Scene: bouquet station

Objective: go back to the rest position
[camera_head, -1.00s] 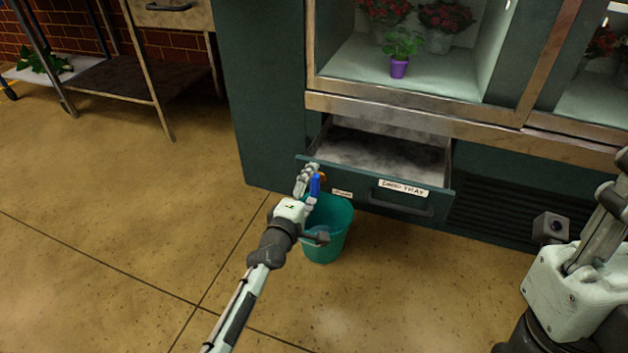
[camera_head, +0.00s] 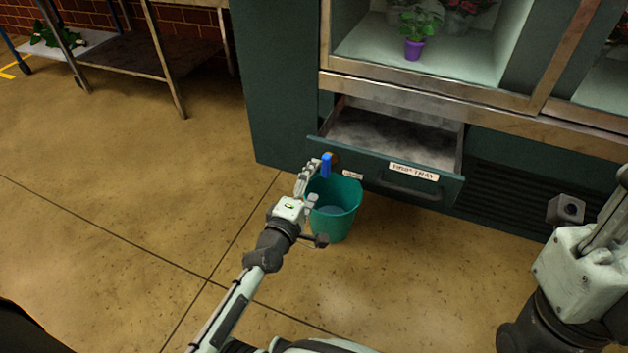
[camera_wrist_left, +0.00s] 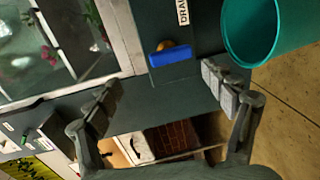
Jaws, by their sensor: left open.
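My left gripper (camera_head: 307,183) is open and empty in front of the open drip-tray drawer, next to the teal bucket. In the left wrist view its two fingers (camera_wrist_left: 160,98) stand wide apart with nothing between them. A blue handle (camera_head: 326,165) with an orange-brown part behind it is on the drawer front, just beyond the fingertips; it also shows in the left wrist view (camera_wrist_left: 170,57). My right arm is at the right edge of the head view; its fingers are not visible.
The teal bucket (camera_head: 334,222) stands on the floor below the drawer (camera_head: 402,180), with clear liquid inside. A glass cabinet above holds a purple pot (camera_head: 413,49) with a green plant. A metal table (camera_head: 150,58) stands at the back left. The floor at left is clear.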

